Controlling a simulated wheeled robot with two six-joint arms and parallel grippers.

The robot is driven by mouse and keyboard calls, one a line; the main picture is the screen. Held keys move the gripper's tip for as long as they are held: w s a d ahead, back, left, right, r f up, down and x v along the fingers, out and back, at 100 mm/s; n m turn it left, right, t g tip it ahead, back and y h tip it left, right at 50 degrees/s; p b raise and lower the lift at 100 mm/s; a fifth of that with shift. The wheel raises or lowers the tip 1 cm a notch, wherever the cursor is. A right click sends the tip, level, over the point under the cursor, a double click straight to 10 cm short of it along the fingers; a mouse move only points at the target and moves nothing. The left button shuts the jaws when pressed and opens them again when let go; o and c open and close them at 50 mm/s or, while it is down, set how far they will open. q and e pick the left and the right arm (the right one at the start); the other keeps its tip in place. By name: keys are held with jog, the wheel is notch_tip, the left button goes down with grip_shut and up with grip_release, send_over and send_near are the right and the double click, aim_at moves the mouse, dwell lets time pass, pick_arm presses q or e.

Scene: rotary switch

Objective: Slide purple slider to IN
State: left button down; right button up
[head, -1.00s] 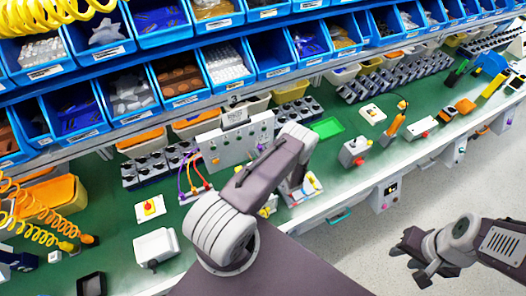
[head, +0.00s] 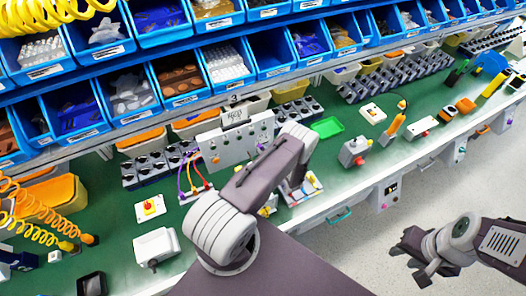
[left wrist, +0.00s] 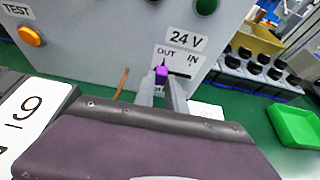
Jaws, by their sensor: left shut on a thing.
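The purple slider (left wrist: 161,74) sits in a slot on the front of the grey control panel (left wrist: 110,45). In the left wrist view it is at the slot's left end, below the OUT label (left wrist: 166,52). The IN label (left wrist: 194,61) is to its right, with bare slot below it. My left gripper (left wrist: 161,86) is shut on the slider, one finger on each side. My right gripper (head: 418,262) is open and empty, off the bench at the lower right.
An orange TEST button (left wrist: 30,36) and a green button (left wrist: 206,5) are on the panel. A green tray (head: 327,127) lies on the bench right of it. Wires with plugs (head: 193,190) stand to its left. Blue bins hang above.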

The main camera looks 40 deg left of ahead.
dwell(0.7)
pick_arm(q)
jog(key=shift+w+d+f, duration=0.1)
jog(key=shift+w+f, duration=0.05)
jog(key=w+b, duration=0.1)
jog(key=w+d+b, duration=0.1)
jog(key=w+b, duration=0.1)
jog(key=shift+w+d, duration=0.15)
jog(key=shift+d, duration=0.2)
jog(key=shift+w+d, duration=0.1)
jog(key=shift+w, duration=0.1)
jog(key=shift+r, duration=0.2)
jog(key=c, duration=1.4)
grip_release()
jog(key=shift+c, duration=0.2)
jog(key=shift+o, duration=0.4)
jog(key=shift+d, duration=0.15)
